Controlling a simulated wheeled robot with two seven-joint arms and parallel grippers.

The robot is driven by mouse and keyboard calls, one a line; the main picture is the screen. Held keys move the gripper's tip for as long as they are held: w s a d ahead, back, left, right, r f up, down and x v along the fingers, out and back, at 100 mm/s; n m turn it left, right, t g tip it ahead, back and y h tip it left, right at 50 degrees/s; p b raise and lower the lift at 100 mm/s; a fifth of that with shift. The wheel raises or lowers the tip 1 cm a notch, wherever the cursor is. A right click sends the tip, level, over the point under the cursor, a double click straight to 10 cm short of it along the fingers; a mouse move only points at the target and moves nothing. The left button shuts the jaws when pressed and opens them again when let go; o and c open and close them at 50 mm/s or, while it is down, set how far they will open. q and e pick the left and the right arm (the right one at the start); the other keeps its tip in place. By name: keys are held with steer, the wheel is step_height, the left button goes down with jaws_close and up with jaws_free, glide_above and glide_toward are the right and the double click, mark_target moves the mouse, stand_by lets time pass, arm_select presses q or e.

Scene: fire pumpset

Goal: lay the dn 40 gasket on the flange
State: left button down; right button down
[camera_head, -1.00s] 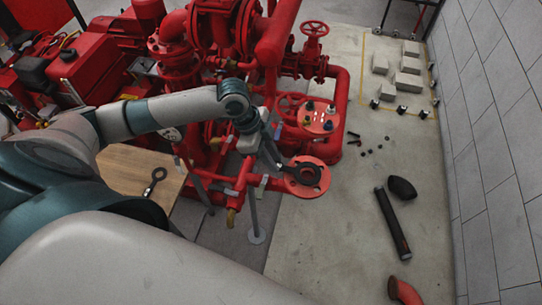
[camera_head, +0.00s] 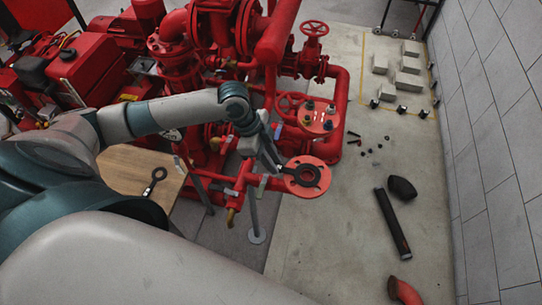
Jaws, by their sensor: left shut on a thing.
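My left gripper (camera_head: 279,167) reaches in from the left and is shut on the tab of a dark ring gasket (camera_head: 307,185). The gasket is over the red round flange (camera_head: 317,190) at the end of a short red pipe, roughly centred on it. Red shows through the ring's hole and around its edge. I cannot tell whether the gasket touches the flange face or hovers just above it. A second dark gasket with a tab (camera_head: 155,181) lies on the wooden board at the left. My right gripper is not in view.
The wooden board (camera_head: 120,170) stands left of the pipe. Red pump pipes and a valve handwheel (camera_head: 314,28) rise behind. A black tube (camera_head: 392,222), small dark bits and grey blocks (camera_head: 407,64) lie on the floor at the right, before a grey wall (camera_head: 490,130).

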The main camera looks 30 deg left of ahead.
arm_select(q)
steer(key=shift+f, duration=0.15)
stand_by(0.3)
steer(key=c, duration=1.5)
jaws_free()
steer(key=shift+a+r, duration=0.25)
steer(key=shift+r, duration=0.25)
steer(key=b+v, duration=0.4)
steer(key=v, duration=1.2)
steer(key=shift+s+a+r, duration=0.1)
steer(key=shift+s+r, duration=0.05)
steer(key=shift+r, duration=0.1)
steer(key=shift+s+f, duration=0.1)
